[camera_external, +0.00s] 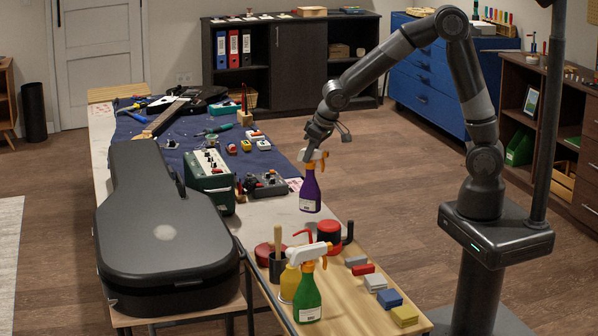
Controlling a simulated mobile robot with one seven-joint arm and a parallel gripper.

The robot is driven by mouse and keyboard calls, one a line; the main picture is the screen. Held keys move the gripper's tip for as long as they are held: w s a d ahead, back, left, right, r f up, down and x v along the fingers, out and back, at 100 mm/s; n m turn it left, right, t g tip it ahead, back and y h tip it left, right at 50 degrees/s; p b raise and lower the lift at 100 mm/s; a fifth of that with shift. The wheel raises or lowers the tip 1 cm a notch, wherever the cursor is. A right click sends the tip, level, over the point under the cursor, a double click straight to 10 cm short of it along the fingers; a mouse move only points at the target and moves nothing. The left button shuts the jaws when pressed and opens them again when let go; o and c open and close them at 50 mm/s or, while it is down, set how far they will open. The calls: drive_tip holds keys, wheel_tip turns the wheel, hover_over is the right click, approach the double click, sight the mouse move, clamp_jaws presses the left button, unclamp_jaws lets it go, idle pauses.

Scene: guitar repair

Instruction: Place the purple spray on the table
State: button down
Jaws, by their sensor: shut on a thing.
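The purple spray (310,190) is a purple bottle with a white and orange trigger head and a white label. My gripper (313,150) is shut on its head and holds it upright. The bottle appears to hang in the air near the right edge of the long table (262,215); its exact height above the surface is hard to tell. The fingertips are small and partly merge with the spray head.
A green spray (307,295), a yellow bottle (289,283), a red-and-black container (329,235) and several colored blocks (389,298) stand on the wooden front table (350,310). A black guitar case (165,225), a green amplifier (208,178) and pedals occupy the long table.

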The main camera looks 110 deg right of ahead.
drive_tip(key=shift+w+f, duration=0.1)
drive_tip(key=shift+f, duration=1.9)
drive_tip(key=c, duration=1.3)
unclamp_jaws()
drive_tip(key=shift+f, duration=0.15)
drive_tip(key=shift+o, duration=0.2)
drive_tip(key=v, duration=1.2)
drive_tip(key=s+a+r+n+t+y, duration=0.1)
drive_tip(key=s+a+r+n, duration=0.2)
drive_tip(key=s+a, duration=0.6)
drive_tip(key=s+a+r+n+t+y, duration=0.1)
drive_tip(key=s+a+r+n, duration=0.3)
drive_tip(key=s+a, duration=0.6)
drive_tip(key=a+n+y, duration=0.1)
drive_tip(key=a+n, duration=0.1)
drive_tip(key=a, duration=0.1)
drive_tip(key=shift+s+a+r, duration=0.15)
drive_tip(key=shift+s+a, duration=0.1)
drive_tip(key=shift+a, duration=0.1)
